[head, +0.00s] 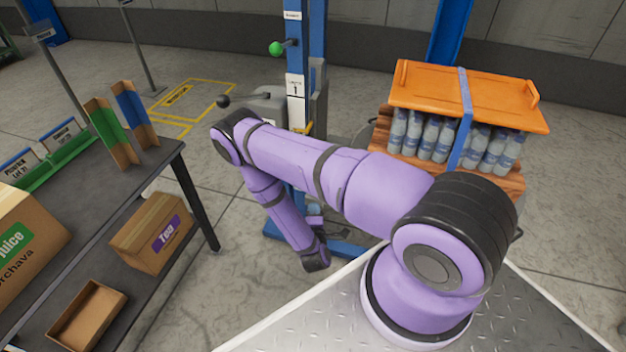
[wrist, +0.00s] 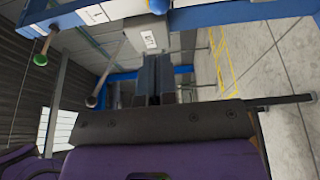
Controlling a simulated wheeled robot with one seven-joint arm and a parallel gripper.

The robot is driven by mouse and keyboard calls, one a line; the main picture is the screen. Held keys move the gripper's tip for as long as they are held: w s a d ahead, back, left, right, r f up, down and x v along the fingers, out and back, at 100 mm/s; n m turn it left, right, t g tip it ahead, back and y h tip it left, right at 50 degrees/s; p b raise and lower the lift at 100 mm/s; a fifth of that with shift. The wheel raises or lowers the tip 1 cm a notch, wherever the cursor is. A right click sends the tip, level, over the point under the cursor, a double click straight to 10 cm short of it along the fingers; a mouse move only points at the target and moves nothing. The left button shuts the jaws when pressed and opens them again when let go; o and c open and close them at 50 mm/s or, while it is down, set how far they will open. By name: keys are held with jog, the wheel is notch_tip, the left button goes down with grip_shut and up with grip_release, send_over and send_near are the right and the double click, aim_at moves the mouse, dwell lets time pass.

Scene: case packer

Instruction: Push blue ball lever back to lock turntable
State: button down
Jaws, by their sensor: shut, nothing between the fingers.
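A black ball lever (head: 223,101) stands lower, beside a grey housing. My arm reaches forward and bends down, with its end low by the column's foot. My gripper (wrist: 154,58) is shut and empty in the wrist view, its dark fingers side by side. In the head view its tips are not clear. I cannot make out the turntable.
Bottles under an orange lid (head: 430,85) with a blue strap stand on a wooden base at right. A dark table (head: 80,205) with boxes and corner boards is at left. Open floor (head: 225,175) lies between the table and the column.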

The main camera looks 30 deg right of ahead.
jog(key=x, duration=1.4)
jog(key=w+d+r+m+g+y, duration=0.1)
jog(key=w+d+g+y, duration=0.3)
jog(key=w+d, duration=0.4)
jog(key=shift+d+r+m+g, duration=0.4)
jog(key=shift+d+r+g, duration=0.2)
jog(key=shift+d+r, duration=0.45)
jog(key=shift+w+d+f, duration=0.1)
jog(key=shift+d, duration=0.25)
